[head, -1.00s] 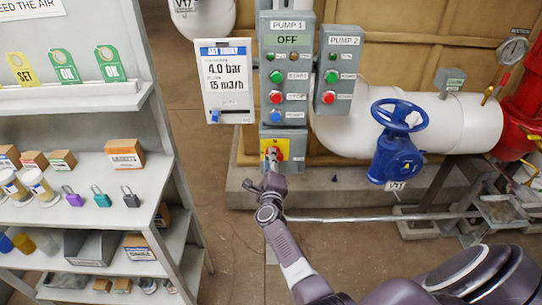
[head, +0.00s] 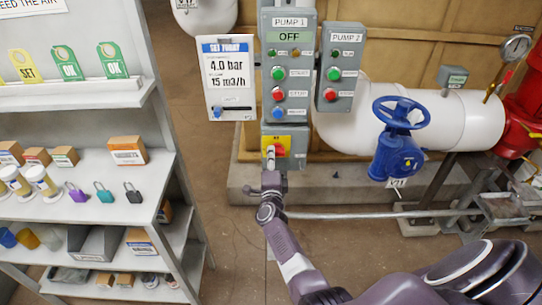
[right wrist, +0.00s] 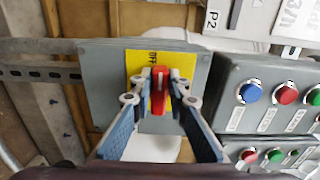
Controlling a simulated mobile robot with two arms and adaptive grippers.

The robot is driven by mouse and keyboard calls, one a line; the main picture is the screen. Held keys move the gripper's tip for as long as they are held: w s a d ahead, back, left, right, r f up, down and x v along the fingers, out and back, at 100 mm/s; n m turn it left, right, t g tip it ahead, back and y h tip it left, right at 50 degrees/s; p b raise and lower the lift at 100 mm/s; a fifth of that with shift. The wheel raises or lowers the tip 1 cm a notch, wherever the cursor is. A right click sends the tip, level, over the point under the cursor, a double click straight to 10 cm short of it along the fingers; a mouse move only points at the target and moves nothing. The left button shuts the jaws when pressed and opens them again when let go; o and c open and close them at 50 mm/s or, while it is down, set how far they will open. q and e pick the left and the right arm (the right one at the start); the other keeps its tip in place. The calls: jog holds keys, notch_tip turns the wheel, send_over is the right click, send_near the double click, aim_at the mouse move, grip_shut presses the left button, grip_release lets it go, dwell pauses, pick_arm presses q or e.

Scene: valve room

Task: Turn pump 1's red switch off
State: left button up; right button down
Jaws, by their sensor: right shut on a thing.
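The pump 1 switch is a red handle (right wrist: 158,92) on a yellow plate (right wrist: 134,66) on a small grey box (right wrist: 105,75). In the head view the red handle (head: 280,150) is partly hidden by my right gripper (head: 270,157). In the right wrist view my right gripper (right wrist: 159,88) is shut on the handle, one finger on each side. The handle lies lengthwise between the fingers, its end towards the black OFF lettering. The pump 1 panel (head: 306,62) above shows OFF on its green display (head: 289,37). My left gripper is not in view.
The pump 2 panel (head: 342,105) and a set-today sign (head: 228,108) flank the pump 1 panel. A blue valve wheel (head: 401,112) on a white pipe (head: 465,118) stands to the right. A shelf (head: 110,215) with locks and tags stands left.

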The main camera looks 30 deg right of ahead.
jog(key=shift+f, duration=0.1)
jog(key=c, duration=1.8)
grip_release()
jog(key=shift+c, duration=0.2)
